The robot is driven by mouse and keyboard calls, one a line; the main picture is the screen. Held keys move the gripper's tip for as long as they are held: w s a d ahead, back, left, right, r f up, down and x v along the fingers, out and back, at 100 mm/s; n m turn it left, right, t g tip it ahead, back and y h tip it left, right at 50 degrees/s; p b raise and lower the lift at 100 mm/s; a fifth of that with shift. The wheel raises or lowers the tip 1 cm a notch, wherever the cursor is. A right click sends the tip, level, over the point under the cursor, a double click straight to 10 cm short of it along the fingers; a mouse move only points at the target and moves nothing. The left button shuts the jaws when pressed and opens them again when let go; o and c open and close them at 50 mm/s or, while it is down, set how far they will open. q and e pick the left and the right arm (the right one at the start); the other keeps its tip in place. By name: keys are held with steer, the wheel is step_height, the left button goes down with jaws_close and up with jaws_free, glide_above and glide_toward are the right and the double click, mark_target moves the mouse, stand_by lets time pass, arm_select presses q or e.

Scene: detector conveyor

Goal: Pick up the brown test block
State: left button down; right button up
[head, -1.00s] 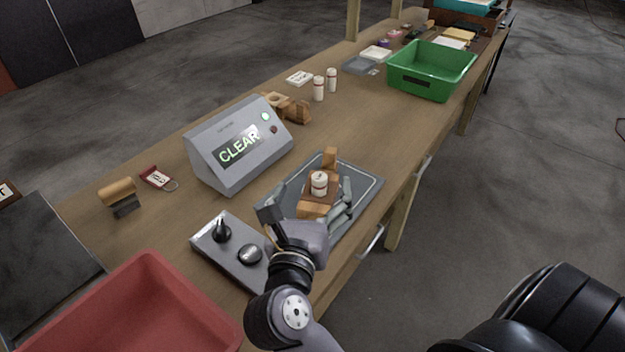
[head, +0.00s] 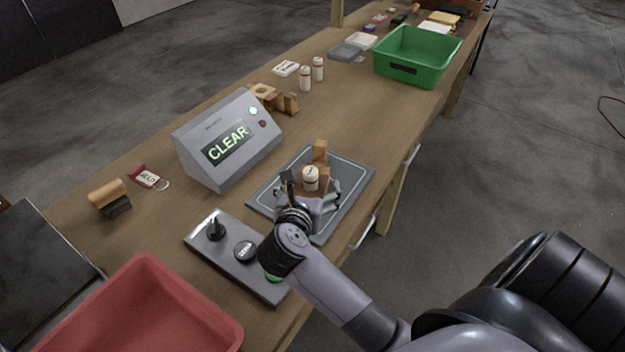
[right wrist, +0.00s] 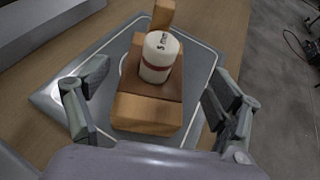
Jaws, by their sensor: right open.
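The brown test block (right wrist: 146,85) lies in the middle of a grey mat (head: 357,183) with a pale outline. A white capped cylinder with a brown band (right wrist: 160,57) stands on top of it; it also shows in the head view (head: 310,178). A lighter wooden face (right wrist: 146,113) is toward me. An upright wooden piece (head: 320,151) stands just behind. My right gripper (head: 312,190) is open, its fingers spread on either side of the block, apart from it in the right wrist view (right wrist: 158,92). The gripper partly hides the block in the head view. My left gripper is not in view.
A grey detector box (head: 228,140) reading CLEAR stands left of the mat. A control panel with knobs (head: 222,262) lies in front. A red bin (head: 145,310) is at front left, a green bin (head: 417,57) at far right. Two white bottles (head: 312,74) stand behind.

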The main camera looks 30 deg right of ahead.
steer(key=x, duration=0.3)
steer(key=p+x, duration=0.1)
steer(key=x, duration=0.1)
steer(key=shift+w+f, duration=0.25)
steer(key=shift+f, duration=0.2)
steer(key=shift+a, duration=0.1)
steer(key=shift+c, duration=0.6)
steer(key=shift+r, duration=0.1)
steer(key=c, duration=1.4)
